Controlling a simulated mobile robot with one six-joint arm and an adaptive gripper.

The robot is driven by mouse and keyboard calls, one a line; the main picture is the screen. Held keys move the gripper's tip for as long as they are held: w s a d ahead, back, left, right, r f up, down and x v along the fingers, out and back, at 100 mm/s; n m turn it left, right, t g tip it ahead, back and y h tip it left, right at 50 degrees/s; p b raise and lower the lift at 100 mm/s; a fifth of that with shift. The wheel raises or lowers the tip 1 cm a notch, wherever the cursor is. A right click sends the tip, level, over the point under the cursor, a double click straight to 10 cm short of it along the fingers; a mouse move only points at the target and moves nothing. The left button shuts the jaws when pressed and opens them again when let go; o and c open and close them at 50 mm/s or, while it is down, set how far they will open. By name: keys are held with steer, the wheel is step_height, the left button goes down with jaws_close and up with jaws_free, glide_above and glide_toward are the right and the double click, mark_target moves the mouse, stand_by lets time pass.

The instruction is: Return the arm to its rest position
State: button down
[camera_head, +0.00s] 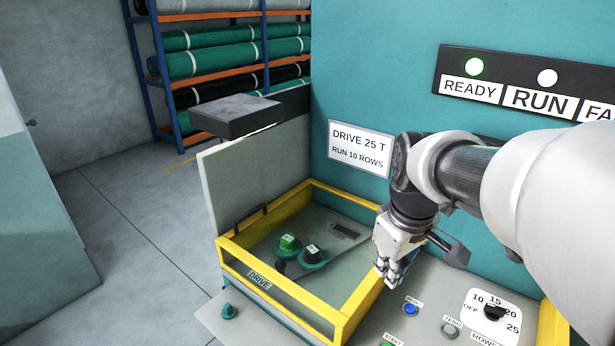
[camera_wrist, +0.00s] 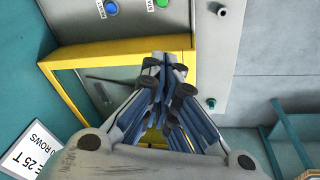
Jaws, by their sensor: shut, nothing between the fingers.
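My gripper (camera_head: 388,278) is shut and empty. In the head view it points down over the right side of the yellow-framed DRIVE box (camera_head: 262,284), near the blue button (camera_head: 410,309). In the wrist view my gripper (camera_wrist: 165,62) has its fingertips together at the middle of the picture, in front of the yellow frame (camera_wrist: 100,52). My arm reaches in from the right of the head view and is bent down at the wrist.
The box's grey lid (camera_head: 258,178) stands open. A dial (camera_head: 494,313) sits at right. Rolls (camera_head: 210,60) lie on racks behind. The floor at left is clear.

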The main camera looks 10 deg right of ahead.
steer(key=s+a+m+t, duration=0.1)
steer(key=s+a+m, duration=0.1)
steer(key=s+a, duration=0.2)
steer(key=s+a+m+t, duration=0.1)
steer(key=s+a, duration=0.3)
steer(key=s, duration=0.7)
steer(key=shift+a+f+m+y, duration=0.2)
steer(key=shift+m+y, duration=0.1)
steer(key=shift+m, duration=0.3)
steer(key=shift+d, duration=0.15)
